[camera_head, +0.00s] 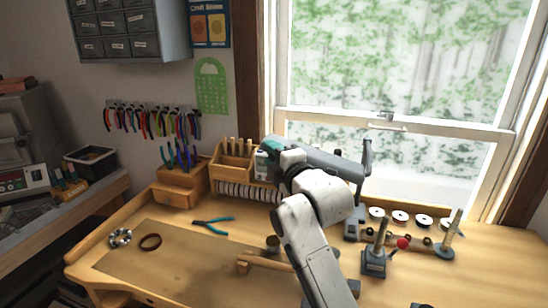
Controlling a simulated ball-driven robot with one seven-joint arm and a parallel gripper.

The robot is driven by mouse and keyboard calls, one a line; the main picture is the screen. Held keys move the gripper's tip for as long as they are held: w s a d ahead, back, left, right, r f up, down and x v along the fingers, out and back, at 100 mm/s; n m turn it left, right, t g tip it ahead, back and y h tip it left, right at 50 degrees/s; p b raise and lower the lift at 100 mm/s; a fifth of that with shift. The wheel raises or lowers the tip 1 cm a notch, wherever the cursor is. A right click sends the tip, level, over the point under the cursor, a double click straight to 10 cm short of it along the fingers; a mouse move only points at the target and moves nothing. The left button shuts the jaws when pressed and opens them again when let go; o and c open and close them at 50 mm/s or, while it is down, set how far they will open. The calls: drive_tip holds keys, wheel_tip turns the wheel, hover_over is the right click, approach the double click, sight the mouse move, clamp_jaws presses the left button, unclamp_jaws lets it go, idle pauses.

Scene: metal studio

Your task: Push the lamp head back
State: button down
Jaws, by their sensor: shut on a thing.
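My arm rises from the bottom centre of the head view, bends over the workbench and reaches right in front of the window. My gripper (361,172) is at the dark grey end of the arm. It is shut on a dark upright piece (367,152) with a rounded top. The finger contact is too small to see clearly. I cannot tell whether this piece belongs to the lamp, and no lamp head is clearly recognisable. My arm hides part of the bench behind it.
The workbench (440,285) holds a wooden tool rack (232,158), blue-handled pliers (212,226), a wooden-handled hammer (275,262) and a brown ring (150,242). Spools (400,217) and a grey stand (374,262) are at right. The left front mat is mostly clear.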

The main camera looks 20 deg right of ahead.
sight(260, 151)
drive_tip(key=w+d+f+m+h+b, duration=0.1)
drive_tip(key=w+m+h+b, duration=0.4)
drive_tip(key=w+b, duration=0.9)
drive_tip(key=shift+g+h, duration=0.4)
drive_tip(key=shift+h, duration=1)
drive_tip(key=shift+d, duration=0.1)
drive_tip(key=c, duration=1)
unclamp_jaws()
drive_tip(key=shift+o, duration=0.3)
drive_tip(key=shift+r, duration=0.25)
drive_tip(key=shift+s+r, duration=0.1)
drive_tip(key=shift+s, duration=0.05)
drive_tip(key=shift+p+v, duration=3.5)
drive_tip(key=shift+v, duration=1.8)
